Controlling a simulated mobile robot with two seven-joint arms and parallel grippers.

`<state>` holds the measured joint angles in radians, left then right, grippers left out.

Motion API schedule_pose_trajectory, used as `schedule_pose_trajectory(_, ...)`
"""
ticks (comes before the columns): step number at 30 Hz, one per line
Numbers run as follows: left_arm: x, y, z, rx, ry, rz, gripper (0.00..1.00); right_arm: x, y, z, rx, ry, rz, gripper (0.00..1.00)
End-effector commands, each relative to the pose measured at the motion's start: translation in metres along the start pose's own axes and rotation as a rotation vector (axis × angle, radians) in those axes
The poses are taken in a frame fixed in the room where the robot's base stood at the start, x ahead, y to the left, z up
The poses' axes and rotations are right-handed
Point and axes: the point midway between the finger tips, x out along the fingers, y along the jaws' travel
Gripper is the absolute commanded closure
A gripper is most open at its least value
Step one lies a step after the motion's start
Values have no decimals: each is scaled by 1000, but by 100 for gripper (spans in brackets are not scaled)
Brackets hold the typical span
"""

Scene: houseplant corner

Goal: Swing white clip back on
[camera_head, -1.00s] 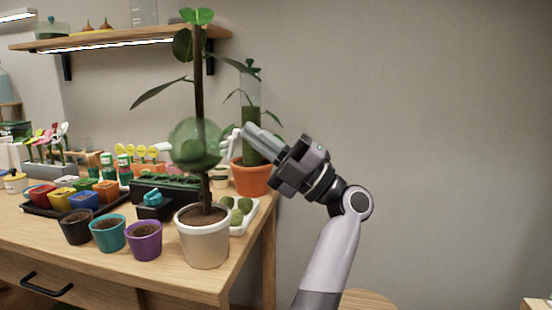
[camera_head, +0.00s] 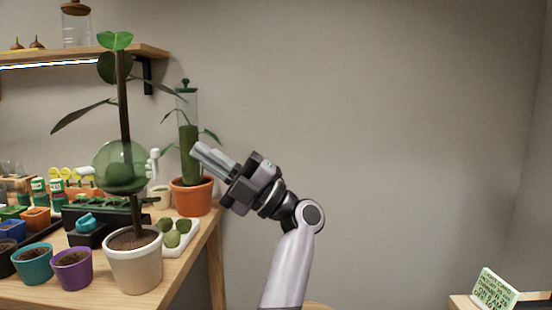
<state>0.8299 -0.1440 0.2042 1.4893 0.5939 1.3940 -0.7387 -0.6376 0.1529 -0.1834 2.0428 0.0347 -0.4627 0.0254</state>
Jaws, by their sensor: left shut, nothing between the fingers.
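A potted plant stands in a white pot (camera_head: 134,265) at the table's right front. A clear green ball (camera_head: 119,167) sits around its upright stem. A white part (camera_head: 153,163), which looks like the clip, shows upright just right of the ball. I cannot tell whether it is joined to the ball. My left gripper (camera_head: 197,148) is shut and empty, pointing up and left. In the picture its fingertips are right of the white part, with a gap between. My right gripper is not in view.
A terracotta pot (camera_head: 192,196) with a moss pole (camera_head: 189,140) stands behind, close to my left fingers in the picture. A white tray (camera_head: 185,240) and purple pot (camera_head: 72,270) are near the plant. A sign (camera_head: 494,290) is at lower right.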

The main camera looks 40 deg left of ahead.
Motion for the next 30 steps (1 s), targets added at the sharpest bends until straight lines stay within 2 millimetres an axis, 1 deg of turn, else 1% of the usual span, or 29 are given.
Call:
schedule_pose_trajectory(1, -13, 9, 1, -3, -10, 1, 100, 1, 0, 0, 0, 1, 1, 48)
schedule_pose_trajectory(6, -42, 30, 0, -4, -8, 1, 100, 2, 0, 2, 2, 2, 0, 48)
schedule_pose_trajectory(12, -65, 46, 0, -3, -7, 2, 100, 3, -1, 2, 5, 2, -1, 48)
schedule_pose_trajectory(19, -78, 54, 0, -3, -5, 2, 100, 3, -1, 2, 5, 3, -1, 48)
schedule_pose_trajectory(30, -79, 55, 0, -3, -4, 2, 100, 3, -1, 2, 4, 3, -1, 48)
